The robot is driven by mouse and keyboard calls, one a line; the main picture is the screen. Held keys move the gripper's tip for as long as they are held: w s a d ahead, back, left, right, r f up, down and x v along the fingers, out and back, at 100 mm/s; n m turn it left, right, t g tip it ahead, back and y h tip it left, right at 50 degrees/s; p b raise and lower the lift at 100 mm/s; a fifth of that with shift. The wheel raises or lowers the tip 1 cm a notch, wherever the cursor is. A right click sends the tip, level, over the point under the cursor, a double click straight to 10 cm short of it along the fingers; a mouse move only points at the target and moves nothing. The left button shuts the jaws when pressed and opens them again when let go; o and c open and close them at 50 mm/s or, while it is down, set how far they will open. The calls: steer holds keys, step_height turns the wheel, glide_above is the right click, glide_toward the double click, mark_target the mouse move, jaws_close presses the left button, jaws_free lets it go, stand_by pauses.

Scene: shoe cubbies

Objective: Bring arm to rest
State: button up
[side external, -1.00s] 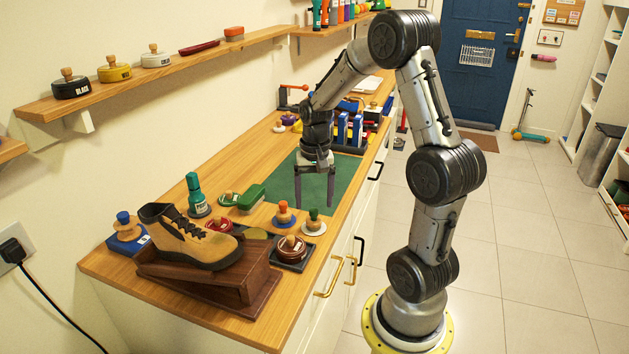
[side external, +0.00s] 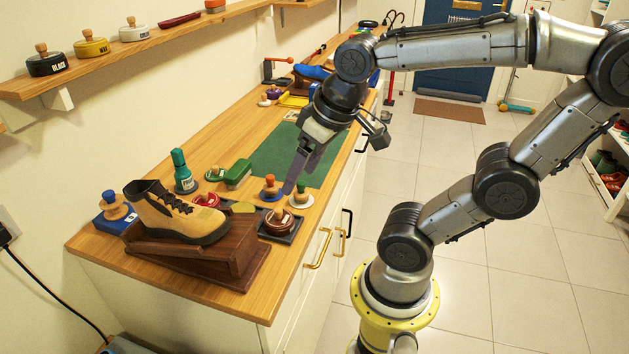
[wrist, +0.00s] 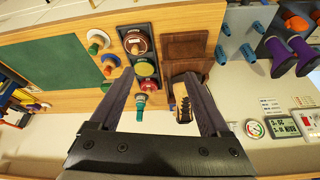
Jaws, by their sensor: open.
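My gripper (side external: 342,160) is open and empty. A tan and black boot (side external: 180,215) sits on a dark wooden stand (side external: 235,265) at the counter's near end; the boot also shows in the wrist view (wrist: 182,100), small, beyond the fingers.
A green mat (side external: 285,155) lies bare behind the gripper. An orange-knobbed brush (side external: 270,186), a green-knobbed brush (side external: 301,195), a brown tin (side external: 279,220) and a teal bottle (side external: 183,172) stand near the boot. Polish tins line the wall shelf (side external: 120,55). The floor (side external: 510,310) is open at right.

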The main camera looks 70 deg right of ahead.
steer(key=s, duration=0.1)
steer(key=s+a+n, duration=0.1)
steer(key=s+a+n+t, duration=0.1)
steer(key=shift+a+f+y, duration=0.2)
steer(key=shift+f+y, duration=0.05)
steer(key=shift+y, duration=0.05)
